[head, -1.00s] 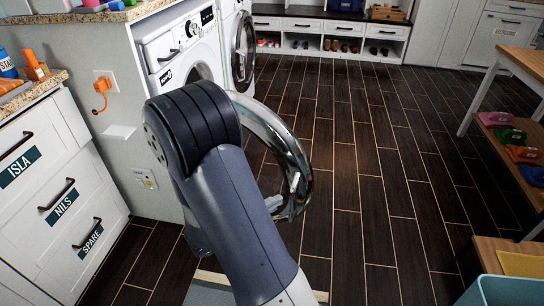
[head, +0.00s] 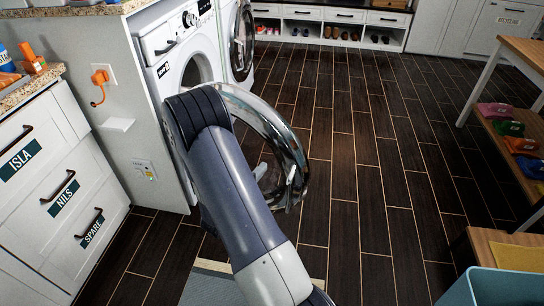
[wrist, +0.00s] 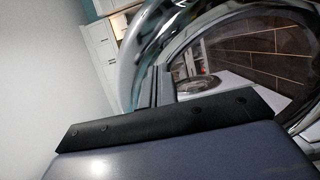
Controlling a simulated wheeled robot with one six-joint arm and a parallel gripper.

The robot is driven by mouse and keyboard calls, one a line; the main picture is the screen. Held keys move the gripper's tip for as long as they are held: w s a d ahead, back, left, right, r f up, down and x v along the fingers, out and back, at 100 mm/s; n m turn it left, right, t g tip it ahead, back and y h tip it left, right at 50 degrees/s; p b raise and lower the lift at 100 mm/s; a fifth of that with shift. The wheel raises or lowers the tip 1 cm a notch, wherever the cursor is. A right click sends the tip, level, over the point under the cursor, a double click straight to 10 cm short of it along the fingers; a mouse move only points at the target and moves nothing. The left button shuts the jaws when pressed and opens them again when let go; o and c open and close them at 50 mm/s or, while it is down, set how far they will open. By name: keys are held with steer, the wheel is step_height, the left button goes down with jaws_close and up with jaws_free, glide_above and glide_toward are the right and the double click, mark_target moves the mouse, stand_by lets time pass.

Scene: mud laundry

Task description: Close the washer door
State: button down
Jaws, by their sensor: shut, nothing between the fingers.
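The near white washer (head: 158,45) stands on the left in the head view, its drum opening (head: 197,72) partly uncovered. Its round door (head: 288,145), glass with a chrome rim, stands open, swung out into the aisle. My arm crosses in front of the door and hides its lower left part and my gripper in that view. In the wrist view my gripper (wrist: 155,86) is shut and empty, with its fingers close to the curved door rim (wrist: 185,30). I cannot tell whether they touch it.
A second front-loader (head: 242,42) stands beyond the washer. White drawers (head: 55,195) are at the left. A wooden bench (head: 505,150) with colored items is at the right, near a blue bin (head: 490,288). The dark floor (head: 360,180) between is clear.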

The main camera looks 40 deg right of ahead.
mark_target(277, 151)
steer(key=x, duration=0.7)
steer(key=shift+d, duration=0.1)
